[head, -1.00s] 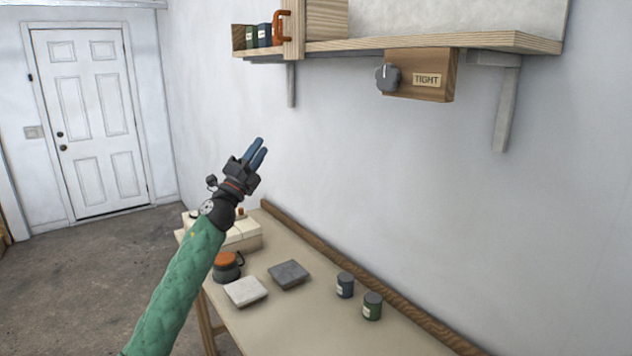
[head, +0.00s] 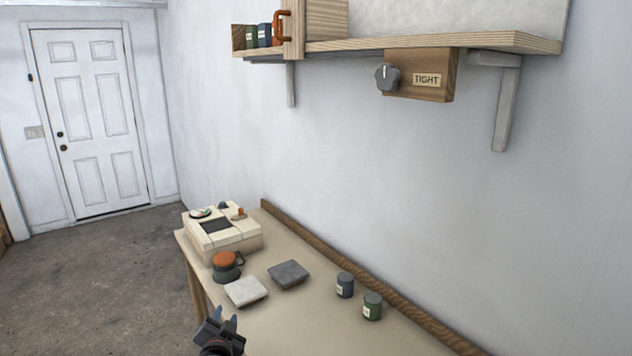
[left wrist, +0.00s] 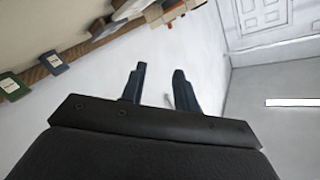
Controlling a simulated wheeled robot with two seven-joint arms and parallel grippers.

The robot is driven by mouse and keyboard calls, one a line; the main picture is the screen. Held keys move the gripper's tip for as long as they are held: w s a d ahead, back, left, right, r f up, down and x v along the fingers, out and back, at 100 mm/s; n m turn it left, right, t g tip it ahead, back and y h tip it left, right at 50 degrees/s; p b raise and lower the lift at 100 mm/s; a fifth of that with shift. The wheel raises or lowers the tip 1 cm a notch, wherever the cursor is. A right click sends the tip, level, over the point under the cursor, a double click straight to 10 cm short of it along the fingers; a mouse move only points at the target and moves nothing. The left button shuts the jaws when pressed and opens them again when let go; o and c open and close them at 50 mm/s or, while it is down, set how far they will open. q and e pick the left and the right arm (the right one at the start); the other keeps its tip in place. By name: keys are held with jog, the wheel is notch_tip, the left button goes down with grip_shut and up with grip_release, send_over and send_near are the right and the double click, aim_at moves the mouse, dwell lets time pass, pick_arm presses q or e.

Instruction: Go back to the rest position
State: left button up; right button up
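My left gripper (head: 226,322) is low in the head view, at the bottom edge by the near left side of the table. Its two blue fingers point up and stand apart with nothing between them. In the left wrist view the fingers (left wrist: 158,88) also show a clear gap. My right gripper is in neither view.
The table (head: 300,325) holds a cream machine (head: 250,243), a dark pot with an orange lid (head: 227,266), a white slab (head: 245,291), a grey slab (head: 289,274) and two cans (head: 345,285). A shelf (head: 420,42) with a knob box (head: 435,75) hangs above. Floor is clear at left.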

pick_arm(q)
jog(key=s+f+n+g, duration=0.3)
jog(key=s+f+g, duration=0.3)
jog(key=s+f, duration=0.9)
jog(key=s+d+f+n+g+h, duration=0.1)
jog(key=s+f+g, duration=0.15)
jog(key=s, duration=0.95)
jog(key=s+f+n+g+h, duration=0.1)
jog(key=s+g, duration=0.3)
jog(key=s, duration=0.8)
notch_tip(320, 180, down, 27)
jog(key=w+d+g, duration=0.1)
jog(key=w+d, duration=0.1)
jog(key=s+f, duration=0.4)
jog(key=f, duration=0.7)
jog(key=s+f, duration=0.4)
jog(key=f, duration=0.6)
jog(key=shift+s+d+f+g, duration=0.15)
jog(key=shift+f+g, duration=0.25)
jog(key=shift+g, duration=0.05)
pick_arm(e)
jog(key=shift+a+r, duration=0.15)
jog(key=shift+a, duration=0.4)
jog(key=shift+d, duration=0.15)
